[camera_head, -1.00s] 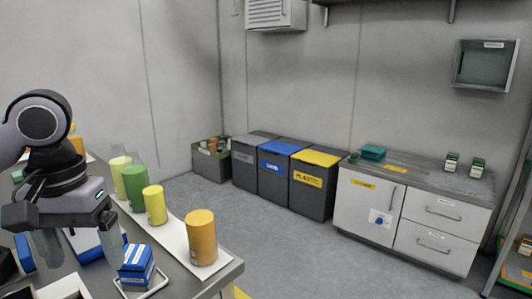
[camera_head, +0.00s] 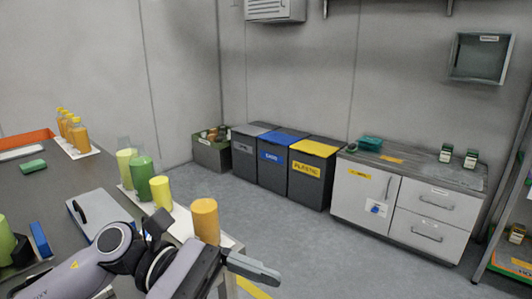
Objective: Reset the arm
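My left arm (camera_head: 120,255) comes in from the lower left and lies low across the table's front corner. Its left gripper (camera_head: 262,268) points right, past the table edge, over the floor. The fingers show edge-on, so I cannot tell how far apart they are. Nothing shows at the fingertips. The arm hides part of the table's near right corner. My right gripper is not in view.
An orange cylinder (camera_head: 205,220), a yellow one (camera_head: 161,193) and green ones (camera_head: 138,178) stand on the table close behind the arm. Bottles (camera_head: 77,134) stand further back. Bins (camera_head: 312,172) and a cabinet (camera_head: 365,196) line the wall; the floor between is clear.

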